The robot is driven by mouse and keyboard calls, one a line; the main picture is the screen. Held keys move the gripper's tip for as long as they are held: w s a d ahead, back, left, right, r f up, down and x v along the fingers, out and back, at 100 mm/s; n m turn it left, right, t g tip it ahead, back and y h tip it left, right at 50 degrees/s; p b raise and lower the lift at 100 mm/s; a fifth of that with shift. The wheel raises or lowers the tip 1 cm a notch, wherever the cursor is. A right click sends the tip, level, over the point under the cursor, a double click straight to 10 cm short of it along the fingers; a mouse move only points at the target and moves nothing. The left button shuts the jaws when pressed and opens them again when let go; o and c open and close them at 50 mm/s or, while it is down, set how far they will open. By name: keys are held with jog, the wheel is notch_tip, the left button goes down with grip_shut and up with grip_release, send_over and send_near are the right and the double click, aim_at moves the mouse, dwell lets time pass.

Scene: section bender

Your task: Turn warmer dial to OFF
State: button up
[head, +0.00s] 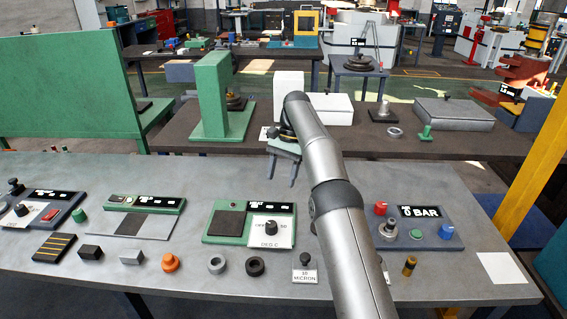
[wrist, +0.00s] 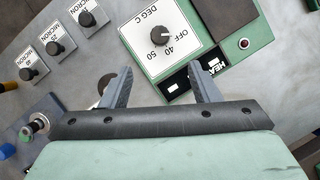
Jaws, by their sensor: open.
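The warmer (head: 212,240) is a green box on the grey bench, with a dark square plate, a black display and a white dial panel. Its black dial (head: 270,226) also shows in the wrist view (wrist: 160,37), upside down, with OFF, 40, 50 and DEG C printed around it. I cannot tell for sure which mark the pointer meets. My gripper (head: 281,181) is above and behind the dial in the head view, apart from it. In the wrist view my gripper (wrist: 160,72) is open and empty, its fingertips spread just short of the dial panel.
Three black knobs labelled MICRON (wrist: 56,47) stand left of the warmer in the wrist view. A blue-grey pressure panel (head: 418,240) reading 0 BAR stands to the right in the head view. Dark rings (head: 217,265) and small blocks lie along the bench front.

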jog(key=shift+p+v, duration=1.1)
jog(key=shift+v, duration=0.15)
jog(key=s+d+r+n+t+h, duration=0.1)
jog(key=s+d+r+n, duration=0.1)
jog(key=s+d+r, duration=0.35)
jog(key=s+d+r+n+t, duration=0.1)
jog(key=s+d+r+t, duration=0.1)
jog(key=s+r, duration=0.55)
jog(key=s+d+f+n, duration=0.1)
jog(key=s+d+f, duration=0.1)
jog(key=s, duration=0.8)
jog(key=s+d+f+n+t+h, duration=0.1)
jog(key=s+f, duration=0.4)
jog(key=s, duration=0.5)
jog(key=s+d+f+n, duration=0.1)
jog(key=s+d+f, duration=0.3)
jog(key=s, duration=0.6)
jog(key=shift+s+t, duration=0.2)
jog(key=shift+t, duration=0.1)
